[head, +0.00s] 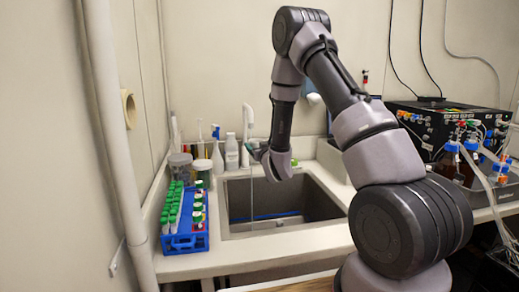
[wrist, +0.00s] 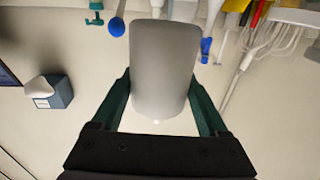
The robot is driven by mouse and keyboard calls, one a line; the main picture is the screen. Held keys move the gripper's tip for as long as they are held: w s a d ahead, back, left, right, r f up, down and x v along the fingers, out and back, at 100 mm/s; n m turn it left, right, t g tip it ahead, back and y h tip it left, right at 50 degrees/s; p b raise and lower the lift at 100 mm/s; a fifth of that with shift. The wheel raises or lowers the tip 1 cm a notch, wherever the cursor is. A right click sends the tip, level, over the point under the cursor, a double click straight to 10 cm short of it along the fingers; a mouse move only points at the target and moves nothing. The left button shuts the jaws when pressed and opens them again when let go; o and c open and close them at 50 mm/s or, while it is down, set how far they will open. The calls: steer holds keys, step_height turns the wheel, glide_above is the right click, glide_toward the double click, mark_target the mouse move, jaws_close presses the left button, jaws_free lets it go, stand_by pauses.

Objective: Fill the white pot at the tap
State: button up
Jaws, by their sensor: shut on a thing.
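The white pot (wrist: 165,70) fills the middle of the wrist view as a smooth pale grey-white cylinder. My gripper (wrist: 163,98) is shut on it, with a dark green finger against each side. The pot's inside does not show. In the head view my gripper (head: 258,152) is above the left part of the sink (head: 285,228), near its back edge; I cannot make out the pot clearly there. A white upright fitting (head: 248,116), possibly the tap, stands behind the gripper. A thin pale vertical line (head: 252,190) runs down into the sink; I cannot tell whether it is water.
A blue rack (head: 185,243) of green-capped tubes stands left of the sink. Jars and bottles (head: 231,152) line the back left counter. A black box (head: 425,118) with fittings and capped bottles (head: 449,160) are at right. The front counter strip is clear.

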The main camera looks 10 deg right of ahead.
steer(key=w+a, duration=0.1)
steer(key=w, duration=0.5)
steer(key=shift+a, duration=0.1)
stand_by(6.5)
steer(key=s, duration=0.2)
steer(key=s+d, duration=0.1)
steer(key=s, duration=0.5)
steer(key=shift+s+d, duration=0.25)
steer(key=shift+d, duration=0.1)
